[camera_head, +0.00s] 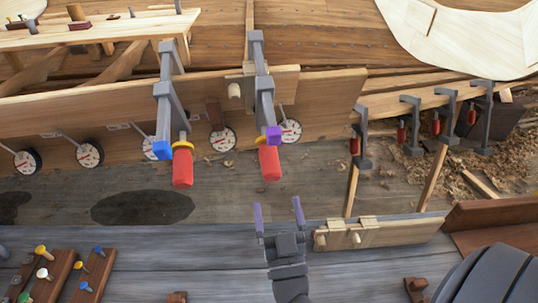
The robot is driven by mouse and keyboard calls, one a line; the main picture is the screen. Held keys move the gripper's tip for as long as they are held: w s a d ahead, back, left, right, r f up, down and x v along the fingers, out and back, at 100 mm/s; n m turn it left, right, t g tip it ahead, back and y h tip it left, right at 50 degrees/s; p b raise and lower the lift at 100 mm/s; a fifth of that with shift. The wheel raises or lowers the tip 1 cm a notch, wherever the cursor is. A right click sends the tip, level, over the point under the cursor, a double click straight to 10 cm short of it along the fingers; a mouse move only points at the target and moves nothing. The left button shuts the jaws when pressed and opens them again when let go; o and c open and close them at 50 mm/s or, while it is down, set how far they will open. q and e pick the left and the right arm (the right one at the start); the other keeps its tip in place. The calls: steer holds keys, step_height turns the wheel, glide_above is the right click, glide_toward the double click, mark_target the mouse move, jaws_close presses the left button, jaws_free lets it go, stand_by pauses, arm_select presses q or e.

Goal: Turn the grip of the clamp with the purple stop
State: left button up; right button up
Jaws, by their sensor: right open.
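The clamp with the purple stop (264,100) is grey and hangs on the upper plank. Its purple stop (273,134) sits near the lower end of the bar. Its red grip (270,164), with a yellow collar, hangs just below the stop. A second grey clamp (167,100) to the left has a blue stop (162,150) and a red grip (183,168). My right gripper (278,214) points up the picture with its purple-tipped fingers apart and nothing between them. It is below the red grip in the picture, clear of it. My left gripper does not show.
Round dials (222,140) line the plank behind the clamps. Several smaller clamps (447,112) stand at right. A wooden board with pegs (385,232) lies just right of my gripper. Peg blocks (50,275) are at lower left. The grey surface between gripper and clamps looks clear.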

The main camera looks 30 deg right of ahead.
mark_target(271, 180)
steer(key=x, duration=0.8)
steer(key=shift+w+d+r+b, duration=0.1)
steer(key=shift+w+r+b, duration=0.15)
steer(key=shift+b, duration=0.1)
steer(key=shift+f, duration=0.1)
jaws_close()
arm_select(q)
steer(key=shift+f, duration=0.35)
arm_select(e)
steer(key=shift+m, duration=0.3)
steer(key=m+p, duration=0.1)
steer(key=m, duration=0.2)
steer(key=shift+m, duration=0.3)
steer(key=shift+m+p, duration=0.3)
steer(key=shift+m, duration=0.9)
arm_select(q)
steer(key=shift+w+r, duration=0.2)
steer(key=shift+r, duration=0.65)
arm_select(e)
steer(key=shift+m, duration=1.2)
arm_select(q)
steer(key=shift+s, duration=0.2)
